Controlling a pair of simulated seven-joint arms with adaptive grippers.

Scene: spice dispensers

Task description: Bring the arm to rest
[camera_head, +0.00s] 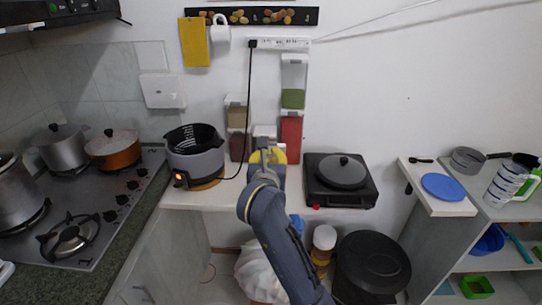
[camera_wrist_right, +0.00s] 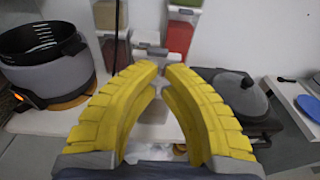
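My right gripper (camera_head: 268,155) is in front of the wall, over the counter's back edge, at the middle of the head view. Its yellow fingers fill the right wrist view (camera_wrist_right: 162,68); a narrow gap shows between the tips and nothing is held. The spice dispensers hang on the wall behind it: one with green contents (camera_head: 293,98), one with red contents (camera_head: 291,135) and one with brown contents (camera_head: 237,117). The gripper hides part of the area below them. My left gripper is not in view.
A grey cooker (camera_head: 196,163) stands left of my right arm, and a black hot plate with a lidded pan (camera_head: 343,171) stands right of it. Farther left is a stove with pots (camera_head: 113,149). A blue plate (camera_head: 444,187) lies on the right shelf. Bare counter (camera_head: 218,197) shows between.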

